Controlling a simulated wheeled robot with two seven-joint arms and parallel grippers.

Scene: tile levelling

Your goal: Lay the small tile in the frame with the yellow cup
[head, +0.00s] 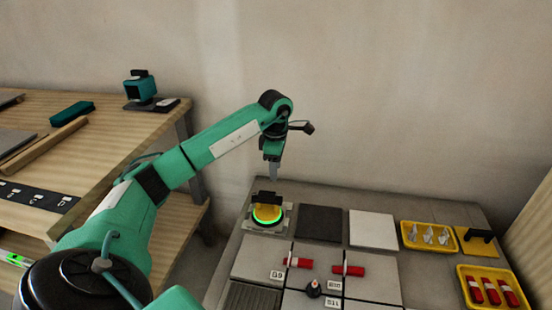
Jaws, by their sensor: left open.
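The yellow cup (266,213) has a black handle on top and a glowing green ring around its base. It stands on a small grey holder (252,228) at the back left of the grey work table. My left gripper (272,175) is open, pointing down just above the cup's handle, and looks apart from it. A dark square tile (320,223) and a light grey tile (372,229) lie to the right of the cup. I cannot tell which one is the small tile. Light tiles (262,257) in front form the laid area. My right gripper is out of view.
Red wedges (348,270) sit across the tile joints, near a small dark knob (313,288). Yellow trays hold white clips (430,236) and red wedges (492,292). A yellow trowel-like tool (480,244) is at the back right. A wooden bench (100,150) stands left.

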